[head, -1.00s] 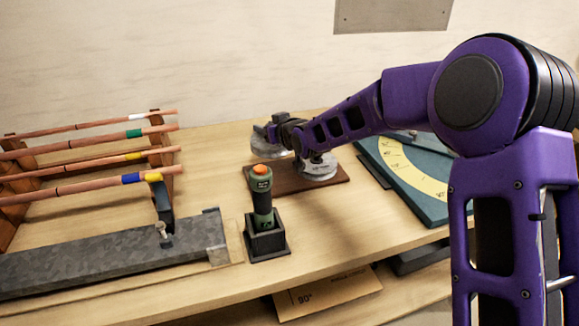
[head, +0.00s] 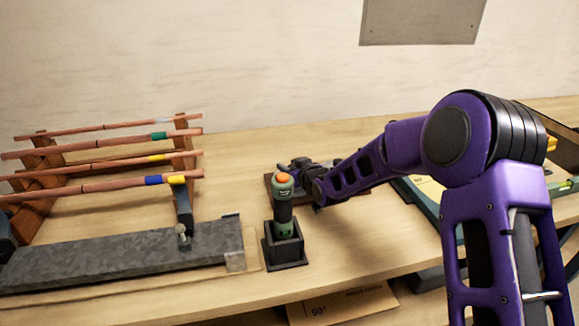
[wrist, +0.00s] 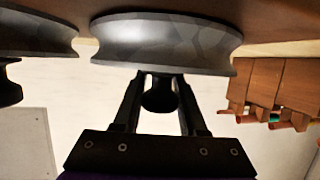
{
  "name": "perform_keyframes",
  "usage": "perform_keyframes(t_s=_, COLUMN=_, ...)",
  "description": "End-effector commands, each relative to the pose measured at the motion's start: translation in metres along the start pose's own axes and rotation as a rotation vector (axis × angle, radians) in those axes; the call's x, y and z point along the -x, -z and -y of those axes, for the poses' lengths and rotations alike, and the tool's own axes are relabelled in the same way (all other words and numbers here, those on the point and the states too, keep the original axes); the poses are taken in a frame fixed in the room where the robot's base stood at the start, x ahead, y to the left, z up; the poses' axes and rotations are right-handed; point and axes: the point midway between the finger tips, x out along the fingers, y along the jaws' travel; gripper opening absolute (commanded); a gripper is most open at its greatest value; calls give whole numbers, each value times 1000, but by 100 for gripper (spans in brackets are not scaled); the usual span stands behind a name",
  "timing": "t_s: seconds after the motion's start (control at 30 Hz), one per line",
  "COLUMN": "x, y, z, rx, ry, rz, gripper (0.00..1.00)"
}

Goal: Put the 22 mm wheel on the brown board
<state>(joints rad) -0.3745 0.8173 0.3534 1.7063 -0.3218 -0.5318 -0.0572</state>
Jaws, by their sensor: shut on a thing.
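A grey metal wheel (wrist: 165,42) with a grooved rim fills the top middle of the wrist view. My gripper (wrist: 161,78) is shut on the dark knob (wrist: 160,98) of this wheel. The wheel is at or very close to a brown surface (wrist: 270,22); I cannot tell whether it touches. A second grey wheel (wrist: 35,32) stands close beside it on the left. In the head view my gripper (head: 292,166) is over the brown board (head: 269,184), which is mostly hidden by my arm and a green tool. I cannot read a size on either wheel.
A green tool with an orange top (head: 284,200) stands in a black holder (head: 285,247) in front of the board. Copper pipes (head: 100,187) lie on a wooden rack at left, behind a grey bar (head: 120,262). A teal-edged panel (head: 428,190) lies right, partly behind my arm.

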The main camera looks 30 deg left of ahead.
Motion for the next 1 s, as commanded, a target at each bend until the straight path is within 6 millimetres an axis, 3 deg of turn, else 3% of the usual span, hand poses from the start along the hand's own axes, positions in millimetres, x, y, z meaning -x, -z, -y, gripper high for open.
perform_keyframes(t_s=0.17, x=-1, y=-2, z=0, rx=0, ry=0, rz=-2, gripper=0)
perform_keyframes(t_s=0.2, x=-1, y=-2, z=0, rx=0, ry=0, rz=0, gripper=45)
perform_keyframes(t_s=0.37, x=-1, y=-2, z=0, rx=0, ry=0, rz=1, gripper=71)
perform_keyframes(t_s=0.77, x=3, y=1, z=0, rx=0, ry=0, rz=1, gripper=71)
perform_keyframes(t_s=1.0, x=46, y=1, z=-1, rx=1, ry=-1, rz=1, gripper=71)
